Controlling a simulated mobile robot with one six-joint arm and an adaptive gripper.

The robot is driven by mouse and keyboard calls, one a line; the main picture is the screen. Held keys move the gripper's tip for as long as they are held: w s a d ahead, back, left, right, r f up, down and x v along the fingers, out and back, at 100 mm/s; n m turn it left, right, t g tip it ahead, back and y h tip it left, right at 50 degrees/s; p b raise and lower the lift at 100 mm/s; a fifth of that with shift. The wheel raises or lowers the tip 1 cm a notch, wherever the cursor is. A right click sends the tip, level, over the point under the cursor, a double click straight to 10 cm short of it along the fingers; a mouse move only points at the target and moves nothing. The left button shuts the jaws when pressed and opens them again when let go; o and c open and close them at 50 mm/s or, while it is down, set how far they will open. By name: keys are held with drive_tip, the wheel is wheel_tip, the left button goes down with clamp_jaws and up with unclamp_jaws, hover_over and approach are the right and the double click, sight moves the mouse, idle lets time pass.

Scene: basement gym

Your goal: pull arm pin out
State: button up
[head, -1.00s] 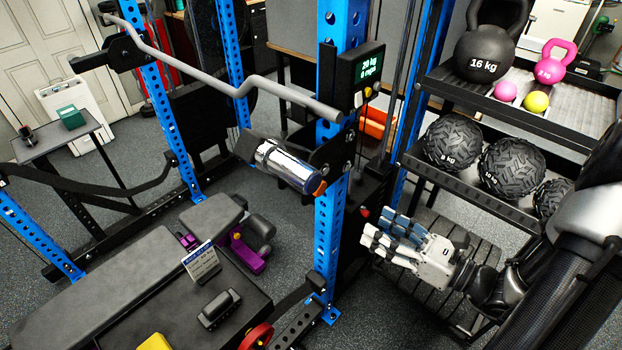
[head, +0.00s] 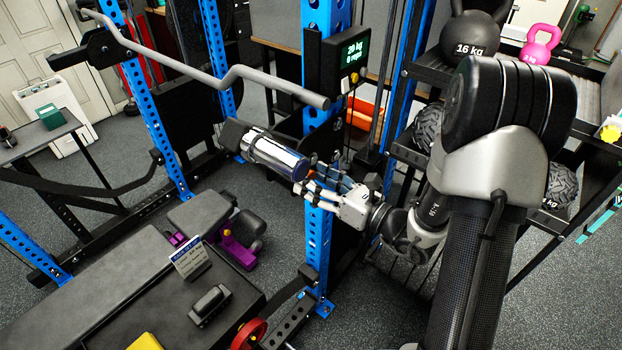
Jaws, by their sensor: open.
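A chrome cylinder with a dark blue end (head: 274,158) sticks out from the blue rack upright (head: 319,235), just below the grey bent bar. I cannot tell whether this is the arm pin. My gripper (head: 306,181) is open, its fingers pointing left across the upright, close to the blue end and the orange piece. Contact cannot be made out. The fingers hide part of the upright and the bracket behind it.
A grey bent bar (head: 224,77) runs above the cylinder. A display box (head: 353,50) is on the rack above my gripper. A bench (head: 95,285) and a black tray with a small sign (head: 190,262) lie lower left. A weight shelf (head: 405,150) stands right.

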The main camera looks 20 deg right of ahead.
drive_tip(key=shift+w+a, duration=0.4)
drive_tip(key=shift+w, duration=0.2)
drive_tip(key=shift+c, duration=0.4)
clamp_jaws()
